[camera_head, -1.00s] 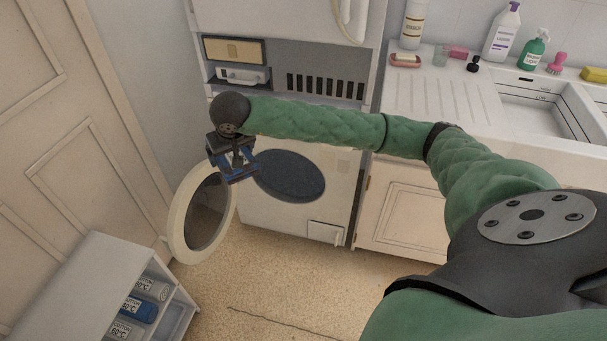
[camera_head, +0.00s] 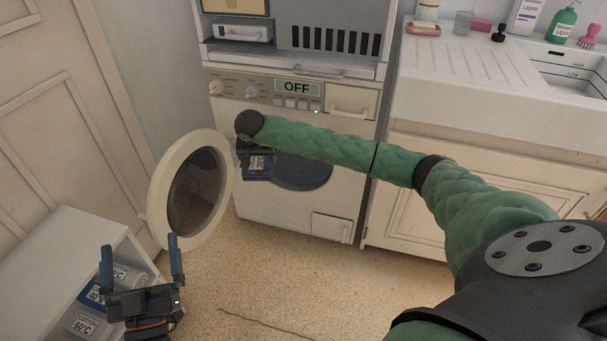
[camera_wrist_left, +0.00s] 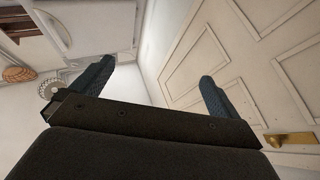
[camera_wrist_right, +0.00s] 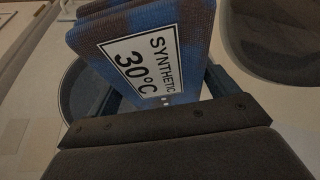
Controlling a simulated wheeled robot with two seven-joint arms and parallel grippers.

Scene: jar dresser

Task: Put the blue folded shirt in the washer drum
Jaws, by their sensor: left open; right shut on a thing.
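The blue folded shirt (camera_wrist_right: 150,50), with a brown-and-blue pattern and a "SYNTHETIC 30°C" label, is between the fingers of my right gripper (camera_head: 256,160). In the head view it hangs in front of the left part of the washer's round opening. The washer drum (camera_head: 305,174) shows as a dark blue round area, partly hidden by my right arm and gripper. The washer door (camera_head: 223,190) stands open to the left. My left gripper (camera_head: 141,262) is open and empty at lower left, fingers pointing up; the left wrist view shows nothing between them.
The washer panel (camera_head: 297,88) reads "OFF". A sink counter (camera_head: 470,75) with bottles stands at right. The floor (camera_head: 270,275) ahead is mostly clear.

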